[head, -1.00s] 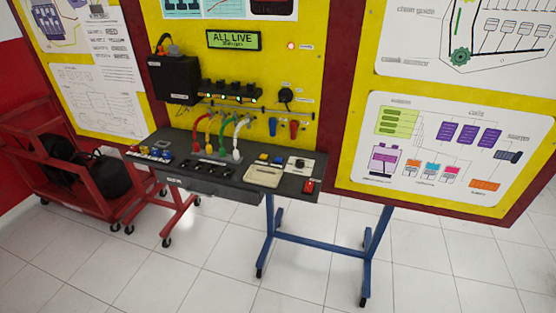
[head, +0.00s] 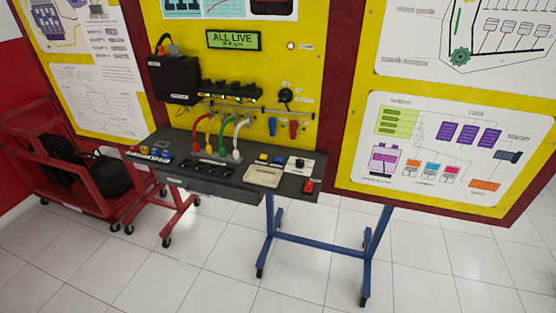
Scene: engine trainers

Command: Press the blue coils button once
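The trainer's dark table (head: 230,186) stands in front of a yellow panel (head: 275,75). A cluster of small coloured buttons (head: 152,154), blue among them, sits at the table's left end. More small blue and yellow controls (head: 270,159) sit right of the middle, behind a beige box. The labels are too small to read, so I cannot tell which blue one is the coils button. Neither of my grippers is in view.
Red, yellow, green and white leads (head: 222,132) arch above the table's middle. A beige box (head: 263,176) and a red switch (head: 309,186) lie to the right. A red cart (head: 100,205) stands left. The tiled floor (head: 215,270) in front is clear.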

